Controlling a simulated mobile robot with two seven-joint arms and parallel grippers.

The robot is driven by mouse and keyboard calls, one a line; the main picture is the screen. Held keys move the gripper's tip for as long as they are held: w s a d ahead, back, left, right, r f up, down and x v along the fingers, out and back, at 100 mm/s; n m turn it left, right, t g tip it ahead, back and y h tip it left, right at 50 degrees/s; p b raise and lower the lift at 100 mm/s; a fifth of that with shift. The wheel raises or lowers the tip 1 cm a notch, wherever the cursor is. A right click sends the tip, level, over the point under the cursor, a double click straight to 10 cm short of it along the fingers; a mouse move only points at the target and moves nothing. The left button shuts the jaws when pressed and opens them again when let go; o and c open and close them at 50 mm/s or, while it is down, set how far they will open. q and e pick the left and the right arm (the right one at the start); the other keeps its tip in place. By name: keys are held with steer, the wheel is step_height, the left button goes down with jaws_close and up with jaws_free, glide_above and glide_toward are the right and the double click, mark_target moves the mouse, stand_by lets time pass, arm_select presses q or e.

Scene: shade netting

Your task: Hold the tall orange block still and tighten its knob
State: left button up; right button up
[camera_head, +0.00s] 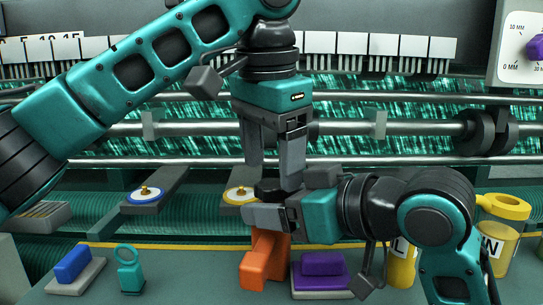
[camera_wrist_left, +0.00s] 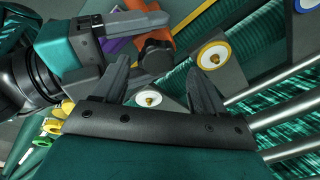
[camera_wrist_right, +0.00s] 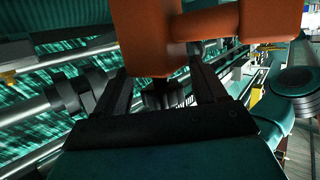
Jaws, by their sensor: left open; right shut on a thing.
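The tall orange block (camera_head: 266,262) stands on the bench at centre with a black knob (camera_head: 268,189) on top. My right gripper (camera_head: 266,213) comes in from the right and is shut on the block's upper part below the knob. In the right wrist view the orange block (camera_wrist_right: 148,38) fills the space in front of the fingers. My left gripper (camera_head: 272,178) points down over the knob, open, its fingers on either side. In the left wrist view the knob (camera_wrist_left: 157,57) shows just beyond the open fingers; whether they touch it I cannot tell.
A purple block (camera_head: 322,265), a blue block (camera_head: 73,263) on a grey base and a teal ring-topped piece (camera_head: 129,270) lie on the bench. Yellow-lidded jars (camera_head: 500,240) stand at right. Rails and shade netting (camera_head: 400,95) run behind.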

mark_target(272, 190)
arm_select(q)
steer(key=shift+n, duration=1.2)
steer(key=shift+f, duration=0.1)
steer(key=shift+s+x, duration=0.25)
steer(key=shift+x, duration=0.95)
steer(key=shift+f, duration=0.1)
steer(key=shift+c, duration=0.2)
jaws_close()
